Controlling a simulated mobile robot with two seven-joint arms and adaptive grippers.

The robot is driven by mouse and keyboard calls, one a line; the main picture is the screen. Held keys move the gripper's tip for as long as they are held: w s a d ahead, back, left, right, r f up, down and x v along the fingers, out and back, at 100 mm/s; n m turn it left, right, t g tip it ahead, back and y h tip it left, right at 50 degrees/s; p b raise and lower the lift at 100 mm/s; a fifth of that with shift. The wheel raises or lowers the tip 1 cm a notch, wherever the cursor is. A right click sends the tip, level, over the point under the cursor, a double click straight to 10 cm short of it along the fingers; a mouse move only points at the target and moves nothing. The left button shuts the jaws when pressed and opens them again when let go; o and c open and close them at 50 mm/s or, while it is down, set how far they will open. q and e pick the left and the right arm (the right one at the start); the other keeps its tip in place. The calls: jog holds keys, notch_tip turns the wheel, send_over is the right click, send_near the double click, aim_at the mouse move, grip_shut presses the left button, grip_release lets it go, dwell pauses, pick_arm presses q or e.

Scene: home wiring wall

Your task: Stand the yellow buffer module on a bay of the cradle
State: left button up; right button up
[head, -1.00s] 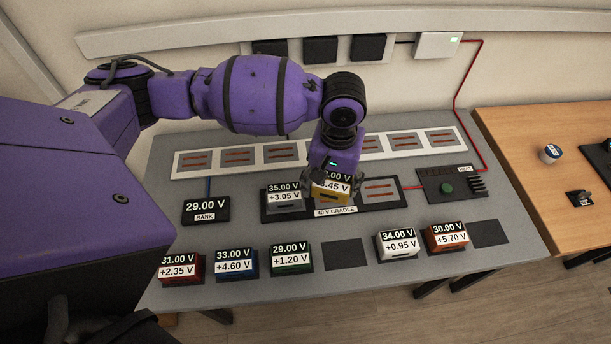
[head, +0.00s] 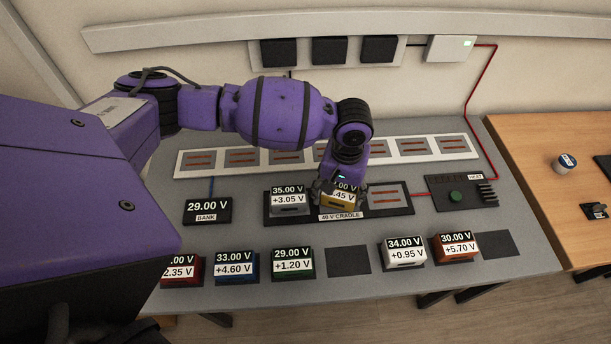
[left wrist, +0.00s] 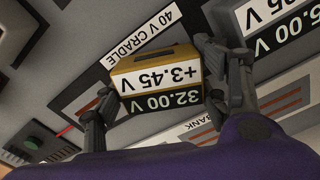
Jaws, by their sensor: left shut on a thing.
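The yellow buffer module (head: 337,202), marked +3.45 V, is upright at the middle bay of the dark 40 V cradle (head: 407,211). My left gripper (head: 339,190) is shut on it from above. In the left wrist view, the fingers of my left gripper (left wrist: 155,92) clasp opposite sides of the yellow module (left wrist: 152,70), whose label reads 32.00 V. I cannot tell whether its base touches the bay. A grey module (head: 289,208), marked 35.00 V, stands in the left bay. The right bay (head: 386,195) is empty. My right gripper is not in view.
Red (head: 181,271), blue (head: 235,268), green (head: 293,265), white (head: 404,253) and orange (head: 456,247) modules line the table's front, with two empty dark pads between and beside them. A row of empty bays (head: 242,158) runs behind the cradle. The bank display (head: 207,211) reads 29.00 V.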

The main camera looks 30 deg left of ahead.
aim_at(341, 190)
pick_arm(q)
jog(key=o, duration=1.1)
jog(key=shift+c, duration=0.2)
jog(key=shift+o, duration=1.1)
notch_tip(341, 190, up, 12)
jog(key=p, duration=0.1)
jog(key=shift+r, duration=0.15)
